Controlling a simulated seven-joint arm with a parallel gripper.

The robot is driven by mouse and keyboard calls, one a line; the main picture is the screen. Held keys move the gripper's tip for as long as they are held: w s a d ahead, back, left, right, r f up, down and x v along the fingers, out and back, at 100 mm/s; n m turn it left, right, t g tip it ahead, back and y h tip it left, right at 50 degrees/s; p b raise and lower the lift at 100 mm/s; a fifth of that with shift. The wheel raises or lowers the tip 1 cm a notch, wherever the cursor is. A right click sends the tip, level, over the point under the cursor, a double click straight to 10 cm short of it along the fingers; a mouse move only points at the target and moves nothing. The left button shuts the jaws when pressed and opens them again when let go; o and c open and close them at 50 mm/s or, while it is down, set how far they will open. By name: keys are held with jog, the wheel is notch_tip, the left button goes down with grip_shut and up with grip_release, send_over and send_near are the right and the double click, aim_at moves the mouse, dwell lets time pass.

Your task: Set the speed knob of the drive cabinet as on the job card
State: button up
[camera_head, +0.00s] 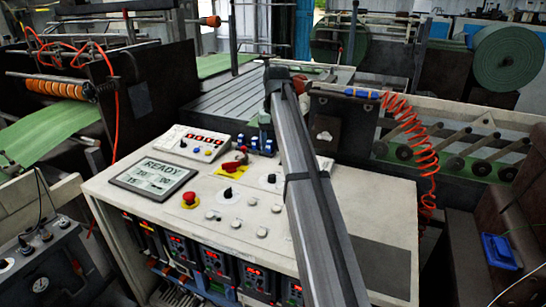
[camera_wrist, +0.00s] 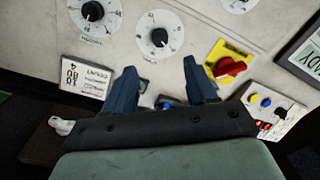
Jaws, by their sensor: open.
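The drive cabinet (camera_head: 135,190) is a pale desk-like console in the head view. Its top carries round white dials with black knobs. In the wrist view one dial (camera_wrist: 159,37) lies just beyond my fingertips, a second dial (camera_wrist: 93,11) is to its left and a third (camera_wrist: 240,3) is cut off at the top. The dial labels are too small to read, so I cannot tell which is speed. A white card (camera_wrist: 83,76) with upside-down print lies left of my fingers; its figures are unclear. My gripper (camera_wrist: 159,66) is open, with blue fingers apart and nothing seen between their tips.
A red handle on a yellow plate (camera_wrist: 228,67) is close to my right finger. A red mushroom button (camera_head: 190,199), a READY display (camera_head: 153,178) and several small buttons share the panel. My arm hides part of the cabinet top. A coiled orange hose (camera_head: 408,125) hangs at right.

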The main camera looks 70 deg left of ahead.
jog(key=shift+r, duration=1.2)
